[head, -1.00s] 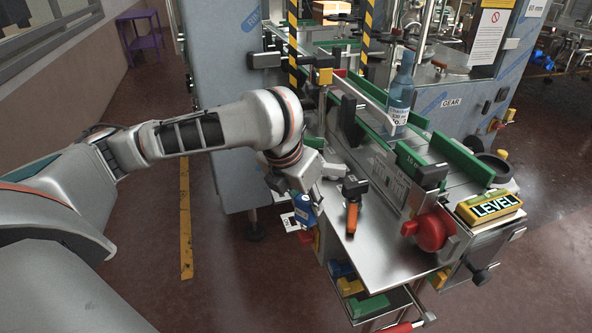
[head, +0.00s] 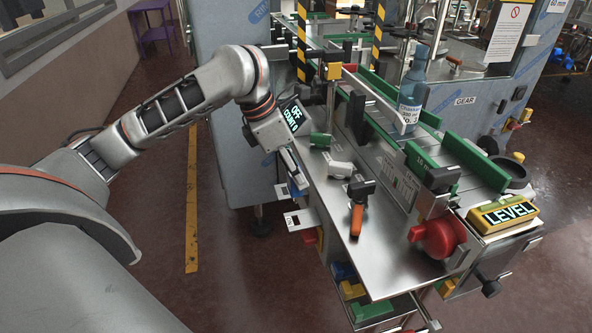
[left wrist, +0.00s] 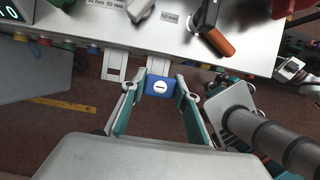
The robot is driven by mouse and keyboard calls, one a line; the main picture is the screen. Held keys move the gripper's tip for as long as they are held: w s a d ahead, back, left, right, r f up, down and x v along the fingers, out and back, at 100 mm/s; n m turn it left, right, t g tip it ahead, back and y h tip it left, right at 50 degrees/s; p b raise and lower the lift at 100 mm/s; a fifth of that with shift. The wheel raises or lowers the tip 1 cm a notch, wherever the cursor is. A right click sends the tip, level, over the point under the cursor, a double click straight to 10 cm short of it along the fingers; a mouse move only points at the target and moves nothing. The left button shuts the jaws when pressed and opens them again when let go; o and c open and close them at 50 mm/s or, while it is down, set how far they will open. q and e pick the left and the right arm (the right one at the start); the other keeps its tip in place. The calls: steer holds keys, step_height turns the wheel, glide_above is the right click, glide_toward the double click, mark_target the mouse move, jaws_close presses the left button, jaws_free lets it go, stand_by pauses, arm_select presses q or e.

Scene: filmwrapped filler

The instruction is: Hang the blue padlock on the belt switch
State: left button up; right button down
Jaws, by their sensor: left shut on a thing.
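My left gripper (head: 292,176) hangs beside the left edge of the metal worktop and points down. It is shut on the blue padlock (left wrist: 160,87). In the left wrist view the padlock's blue face with a white round mark sits between the teal-padded fingers. In the head view the padlock (head: 297,191) is small and partly covered by the gripper. Its shackle is not clear. A red rotary knob (head: 438,238), which looks like the belt switch, is on the conveyor's front side, well to the right of the padlock.
A yellow LEVEL box (head: 502,212) stands right of the red knob. A blue bottle (head: 412,90) stands on the conveyor. The worktop's front is clear.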

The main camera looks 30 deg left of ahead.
mark_target(294, 199)
arm_select(q)
steer(key=shift+r+p, duration=0.2)
steer(key=shift+p, duration=0.2)
steer(key=shift+f+b, duration=1.25)
steer(key=shift+f, duration=1.45)
steer(key=shift+f+b, duration=0.85)
steer(key=shift+f, duration=1.35)
steer(key=shift+f, duration=0.35)
steer(key=o, duration=1.4)
